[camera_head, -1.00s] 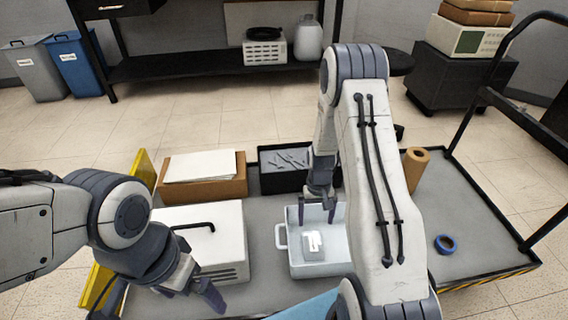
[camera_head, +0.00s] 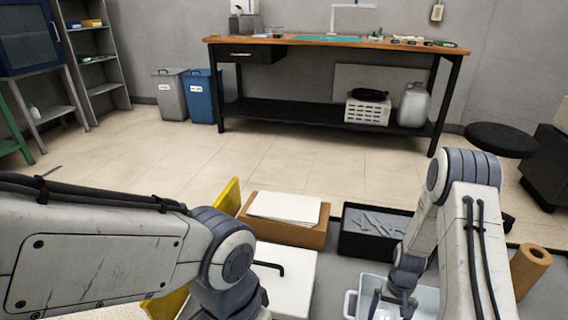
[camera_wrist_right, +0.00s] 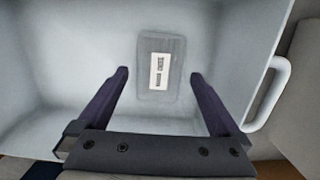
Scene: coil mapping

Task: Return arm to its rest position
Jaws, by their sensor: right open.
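My right gripper (camera_wrist_right: 160,88) is open and empty in the right wrist view, its two dark fingers spread above the inside of a pale tray (camera_wrist_right: 60,60). A small clear box with a white label (camera_wrist_right: 160,70) lies on the tray floor beyond the fingertips, apart from them. In the head view the right arm reaches down to the pale tray (camera_head: 366,290) at the lower right, and its fingertips show only in part. My left arm comes in from the left in the head view; its gripper is below the picture edge.
A white case (camera_head: 290,285) with a black handle, a cardboard box (camera_head: 300,233) with a white sheet, and a black bin (camera_head: 358,245) of grey pieces stand around the tray. A brown roll (camera_head: 530,265) is at right. A workbench (camera_head: 340,43) stands behind open floor.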

